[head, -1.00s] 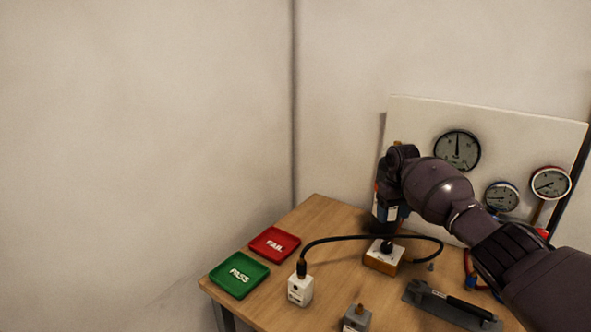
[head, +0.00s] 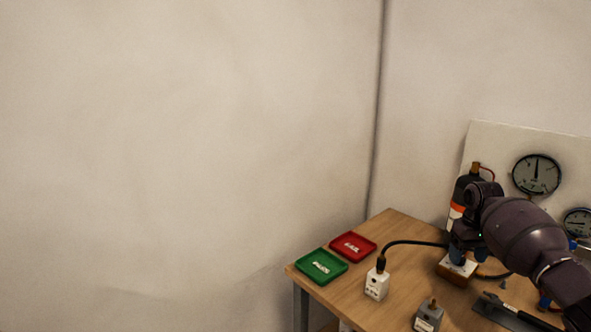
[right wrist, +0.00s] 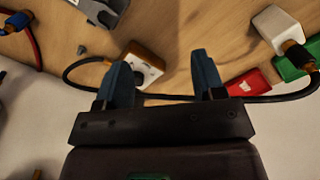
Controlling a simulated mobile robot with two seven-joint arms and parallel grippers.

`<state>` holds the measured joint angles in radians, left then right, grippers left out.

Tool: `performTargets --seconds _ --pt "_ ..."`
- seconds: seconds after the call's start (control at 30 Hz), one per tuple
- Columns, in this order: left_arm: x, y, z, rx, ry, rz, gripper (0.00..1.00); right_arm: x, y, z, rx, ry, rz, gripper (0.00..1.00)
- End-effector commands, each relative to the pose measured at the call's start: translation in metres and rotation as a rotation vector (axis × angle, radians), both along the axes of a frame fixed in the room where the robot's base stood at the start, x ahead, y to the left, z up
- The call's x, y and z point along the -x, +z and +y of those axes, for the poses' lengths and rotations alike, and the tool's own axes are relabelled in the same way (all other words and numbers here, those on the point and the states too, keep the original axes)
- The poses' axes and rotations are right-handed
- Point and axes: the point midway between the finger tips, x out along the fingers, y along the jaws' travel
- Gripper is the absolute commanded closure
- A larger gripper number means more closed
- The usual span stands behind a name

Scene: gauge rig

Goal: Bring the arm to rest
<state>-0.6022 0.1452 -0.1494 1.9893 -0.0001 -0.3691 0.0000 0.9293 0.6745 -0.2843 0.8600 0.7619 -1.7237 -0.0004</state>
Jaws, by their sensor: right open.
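My right gripper (head: 464,250) is open and shows no object between its fingers, which are blue in the right wrist view (right wrist: 163,75). In the head view it hangs over the table, in front of the white-topped orange block (head: 455,271). In the right wrist view this block (right wrist: 148,60) lies beyond the fingers, partly behind the left one. The black hose (head: 415,243) runs from a white block (head: 376,285) and passes behind the fingers in the wrist view; I cannot tell whether it touches them. My left gripper is out of view.
The wooden table (head: 340,298) holds a green PASS tray (head: 321,267), a red FAIL tray (head: 353,247) and a grey block (head: 428,319). A dark bottle (head: 460,190) and the gauge board (head: 490,150) stand behind my right arm. Left of the table is bare wall.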

Motion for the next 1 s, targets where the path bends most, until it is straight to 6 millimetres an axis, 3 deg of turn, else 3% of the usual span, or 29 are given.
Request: performTargets --seconds 0.13,0.27,0.4,0.53,0.73,1.0 --pt "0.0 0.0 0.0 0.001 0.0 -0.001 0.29 -0.024 0.006 -0.002 0.033 0.006 -0.147 0.37" --pt "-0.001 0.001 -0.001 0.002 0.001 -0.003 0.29 -0.051 0.028 0.005 0.088 0.045 -0.327 0.37" --pt "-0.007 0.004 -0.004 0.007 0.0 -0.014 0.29 -0.079 0.06 0.029 0.137 0.116 -0.547 0.37" --pt "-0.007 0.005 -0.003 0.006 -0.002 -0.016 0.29 -0.091 0.067 0.06 0.165 0.193 -0.736 0.37" --pt "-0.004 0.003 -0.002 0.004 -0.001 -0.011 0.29 -0.075 0.042 0.112 0.167 0.307 -0.995 0.37" --pt "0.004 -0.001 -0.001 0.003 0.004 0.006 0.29 -0.017 -0.006 0.158 0.124 0.378 -1.209 0.37"
